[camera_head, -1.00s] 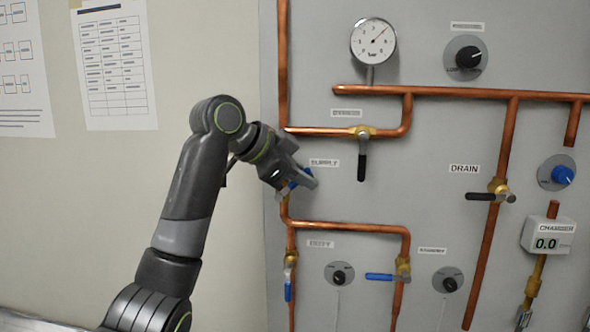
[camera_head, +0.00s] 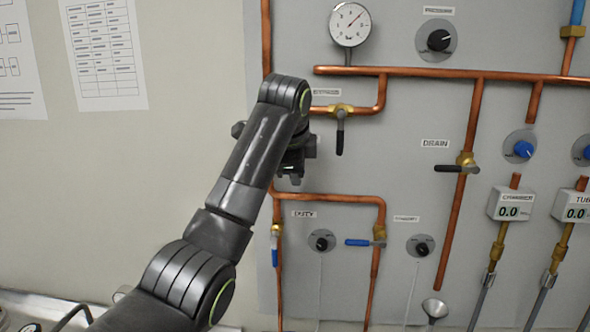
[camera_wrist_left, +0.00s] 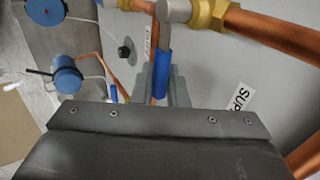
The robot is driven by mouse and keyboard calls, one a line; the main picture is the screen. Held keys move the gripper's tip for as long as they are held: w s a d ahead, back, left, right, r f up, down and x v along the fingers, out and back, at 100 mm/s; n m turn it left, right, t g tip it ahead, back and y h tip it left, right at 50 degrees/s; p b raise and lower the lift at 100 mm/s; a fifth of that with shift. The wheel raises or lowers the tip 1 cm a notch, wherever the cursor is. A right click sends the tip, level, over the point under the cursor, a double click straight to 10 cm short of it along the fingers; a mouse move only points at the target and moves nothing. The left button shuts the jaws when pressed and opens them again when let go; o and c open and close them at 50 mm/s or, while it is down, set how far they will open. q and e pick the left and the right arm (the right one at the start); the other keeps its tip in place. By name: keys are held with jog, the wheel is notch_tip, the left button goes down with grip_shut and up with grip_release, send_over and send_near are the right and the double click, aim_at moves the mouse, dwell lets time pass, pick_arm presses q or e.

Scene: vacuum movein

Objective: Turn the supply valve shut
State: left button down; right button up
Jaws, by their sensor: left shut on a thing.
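My left gripper (camera_head: 297,163) is at the left vertical copper pipe on the panel, below the bypass valve. My arm hides the supply valve and its label in the head view. In the left wrist view, the supply valve's blue handle (camera_wrist_left: 163,72) sits between the grey jaws (camera_wrist_left: 163,88), which are shut on it. Its brass body (camera_wrist_left: 205,14) joins a copper pipe at the top. The handle points across the pipe there. Part of the supply label (camera_wrist_left: 239,101) shows beside the right jaw. My right gripper is not in view.
The black-handled bypass valve (camera_head: 340,130) is just right of my gripper. Below are a blue-handled valve (camera_head: 275,246) on the left pipe and another (camera_head: 362,242) to its right.

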pick_arm(q)
jog(key=shift+f, duration=0.2)
dwell(0.4)
jog(key=c, duration=1.8)
grip_release()
jog(key=shift+r, duration=0.1)
jog(key=b+v, duration=0.9)
jog(key=v, duration=0.8)
jog(key=shift+d, duration=0.35)
jog(key=shift+s+r, duration=0.1)
jog(key=shift+s, duration=0.05)
